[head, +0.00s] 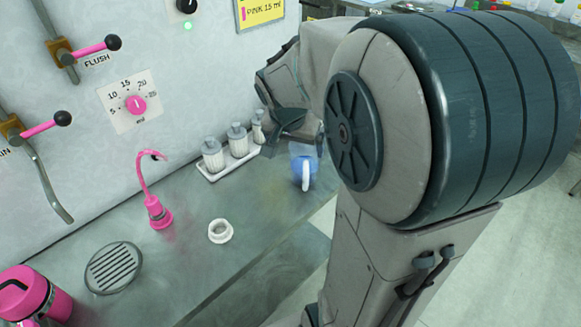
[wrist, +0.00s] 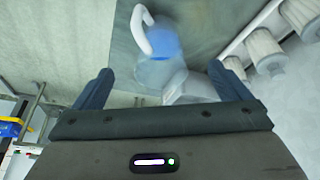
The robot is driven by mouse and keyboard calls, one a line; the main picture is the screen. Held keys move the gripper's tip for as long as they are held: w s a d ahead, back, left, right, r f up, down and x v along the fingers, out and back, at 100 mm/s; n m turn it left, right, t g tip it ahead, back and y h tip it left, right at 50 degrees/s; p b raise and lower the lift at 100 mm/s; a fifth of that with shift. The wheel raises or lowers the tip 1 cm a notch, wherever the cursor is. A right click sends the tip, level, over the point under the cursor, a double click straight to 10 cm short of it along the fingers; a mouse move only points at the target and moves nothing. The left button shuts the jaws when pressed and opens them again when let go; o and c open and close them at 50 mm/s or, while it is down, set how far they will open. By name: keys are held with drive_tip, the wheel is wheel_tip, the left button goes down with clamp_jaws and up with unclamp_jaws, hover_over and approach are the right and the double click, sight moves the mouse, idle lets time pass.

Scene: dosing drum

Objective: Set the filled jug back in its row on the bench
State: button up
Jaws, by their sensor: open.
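The jug (head: 301,168) is clear with blue contents and a white handle. In the head view it appears upright on the bench (head: 262,211), right of the white tray. In the wrist view the jug (wrist: 166,48) shows upside down, blurred, just beyond the gap between my fingers. My gripper (wrist: 160,82) is open, one finger on either side of that gap, with nothing clearly held. In the head view my gripper (head: 287,120) is close above and behind the jug, partly hidden by my arm. A pale object (wrist: 190,88) shows beside the jug; I cannot tell what it is.
A white tray (head: 229,164) with several white-grey bottles stands against the wall panel. A white ring (head: 221,231), a pink spout (head: 157,208), a round drain grate (head: 113,268) and a pink vessel (head: 48,298) are further left. The bench's front edge is close to the jug.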

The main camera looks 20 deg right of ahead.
drive_tip(key=s+a+n+y, duration=0.3)
drive_tip(key=s+a+n, duration=0.5)
drive_tip(key=s, duration=0.7)
drive_tip(key=shift+a+r+n, duration=0.2)
drive_tip(key=shift+a+n, duration=0.2)
drive_tip(key=shift+a, duration=0.8)
